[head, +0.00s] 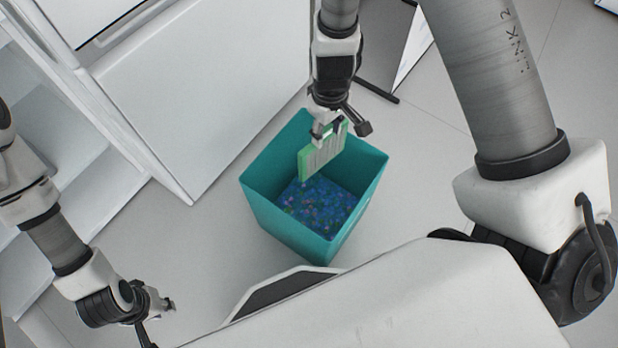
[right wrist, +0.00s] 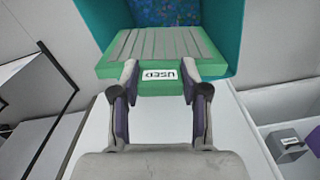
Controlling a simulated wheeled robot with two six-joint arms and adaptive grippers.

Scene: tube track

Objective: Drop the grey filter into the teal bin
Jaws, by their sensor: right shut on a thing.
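The filter (head: 318,156) has grey pleats in a green frame. My right gripper (head: 327,132) is shut on its edge and holds it over the mouth of the teal bin (head: 290,232). In the right wrist view the filter (right wrist: 160,47) sits between both fingers (right wrist: 155,92), with a label reading "USED" on its near edge. The teal bin (right wrist: 228,35) shows behind and below it. In the head view the bin holds many small blue and coloured bits. My left gripper (head: 158,320) is at the lower left, away from the bin; its fingers are only partly clear.
A white cabinet (head: 200,90) stands left of the bin, with open white shelves (head: 60,150) further left. A dark-edged panel (head: 385,50) stands behind the bin. Pale floor (head: 215,245) is clear around the bin's left side.

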